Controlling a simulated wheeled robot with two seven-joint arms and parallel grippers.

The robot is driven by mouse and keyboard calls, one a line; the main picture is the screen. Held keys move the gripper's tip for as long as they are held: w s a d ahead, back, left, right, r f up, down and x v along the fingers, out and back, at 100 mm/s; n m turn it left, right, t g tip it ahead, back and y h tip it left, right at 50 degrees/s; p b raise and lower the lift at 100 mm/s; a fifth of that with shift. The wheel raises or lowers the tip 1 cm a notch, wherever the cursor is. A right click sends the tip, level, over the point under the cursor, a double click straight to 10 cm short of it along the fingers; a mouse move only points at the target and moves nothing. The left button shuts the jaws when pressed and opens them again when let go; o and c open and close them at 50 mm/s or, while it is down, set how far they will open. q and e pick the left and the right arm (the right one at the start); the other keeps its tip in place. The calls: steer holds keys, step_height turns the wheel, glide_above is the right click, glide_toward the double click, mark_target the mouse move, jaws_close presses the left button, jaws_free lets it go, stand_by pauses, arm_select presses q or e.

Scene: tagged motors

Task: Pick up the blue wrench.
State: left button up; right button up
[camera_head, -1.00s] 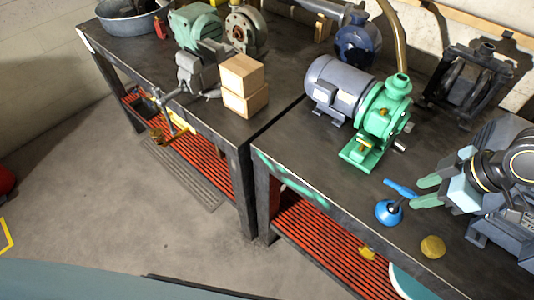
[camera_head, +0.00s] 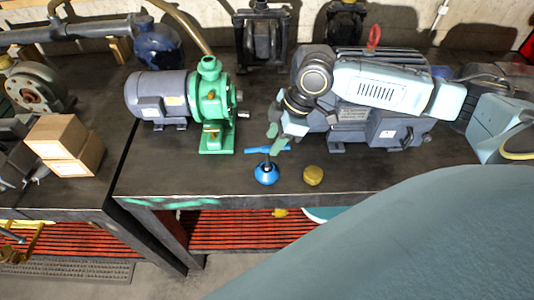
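The blue wrench (camera_head: 257,150) appears as a short, flat blue bar on the dark bench, just behind a blue round can with a dark spout (camera_head: 266,174). My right gripper (camera_head: 276,138) comes in from the right, with its grey-green fingers pointing down at the wrench's right part. The fingers look apart, one behind the wrench and one by its right end. Whether they touch it cannot be told. The can's spout overlaps part of the wrench. My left gripper is not in view.
A green and grey pump motor (camera_head: 209,105) stands left of my gripper. A large grey motor (camera_head: 395,133) stands behind my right arm. A yellow round lump (camera_head: 313,175) lies right of the can. Cardboard boxes (camera_head: 64,144) sit on the left bench. The bench front edge is close.

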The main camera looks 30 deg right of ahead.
mark_target(269, 147)
steer(key=x, duration=0.4)
steer(key=shift+a+f, duration=0.25)
steer(key=shift+f, duration=0.05)
jaws_close()
